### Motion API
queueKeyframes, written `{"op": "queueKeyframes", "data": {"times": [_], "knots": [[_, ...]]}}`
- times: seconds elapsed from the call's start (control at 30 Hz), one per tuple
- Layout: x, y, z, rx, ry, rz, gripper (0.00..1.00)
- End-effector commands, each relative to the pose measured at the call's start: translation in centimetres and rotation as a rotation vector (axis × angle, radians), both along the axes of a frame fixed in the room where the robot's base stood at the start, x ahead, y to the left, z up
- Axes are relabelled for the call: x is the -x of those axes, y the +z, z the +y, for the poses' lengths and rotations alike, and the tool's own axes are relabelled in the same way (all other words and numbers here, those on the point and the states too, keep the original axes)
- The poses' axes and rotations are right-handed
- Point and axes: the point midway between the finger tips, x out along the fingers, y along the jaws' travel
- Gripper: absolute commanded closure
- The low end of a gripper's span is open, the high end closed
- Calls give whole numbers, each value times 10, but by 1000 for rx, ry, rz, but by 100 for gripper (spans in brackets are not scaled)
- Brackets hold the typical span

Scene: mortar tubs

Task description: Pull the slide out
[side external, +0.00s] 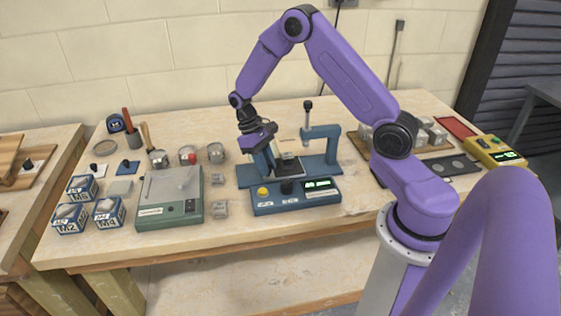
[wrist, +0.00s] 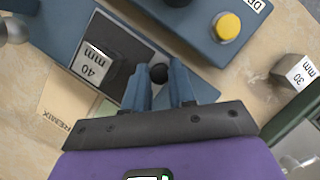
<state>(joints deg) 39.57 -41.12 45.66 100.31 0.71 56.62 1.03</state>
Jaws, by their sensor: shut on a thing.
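The blue test stand (side external: 322,166) sits mid-table, and its blue base also shows in the wrist view (wrist: 60,22). A dark flat slide (wrist: 127,42) lies in it, bearing a grey cube marked 40 mm (wrist: 96,62). A round black knob (wrist: 158,72) is at the slide's near end. My gripper (wrist: 161,88) has its two blue fingers either side of this knob and is shut on it. In the side view my gripper (side external: 268,158) reaches down at the stand's left, hiding part of the slide.
A blue control box (side external: 297,195) with a yellow button (wrist: 227,26) stands in front. A green scale (side external: 170,198) and small cubes (side external: 219,208) are to the left. A yellow meter (side external: 494,150) lies far right.

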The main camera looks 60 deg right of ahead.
Motion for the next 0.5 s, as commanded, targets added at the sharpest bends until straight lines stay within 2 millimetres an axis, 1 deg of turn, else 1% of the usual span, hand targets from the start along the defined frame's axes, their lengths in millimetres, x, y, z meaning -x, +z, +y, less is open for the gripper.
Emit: {"op": "queueKeyframes", "data": {"times": [0.03, 0.23, 0.3, 0.5], "knots": [[-9, 0, 8, 0, 3, -5, 100], [-36, 0, 35, 1, 3, -5, 100], [-43, 1, 41, 0, 2, -6, 100], [-51, 1, 49, 0, -1, -7, 100]]}}
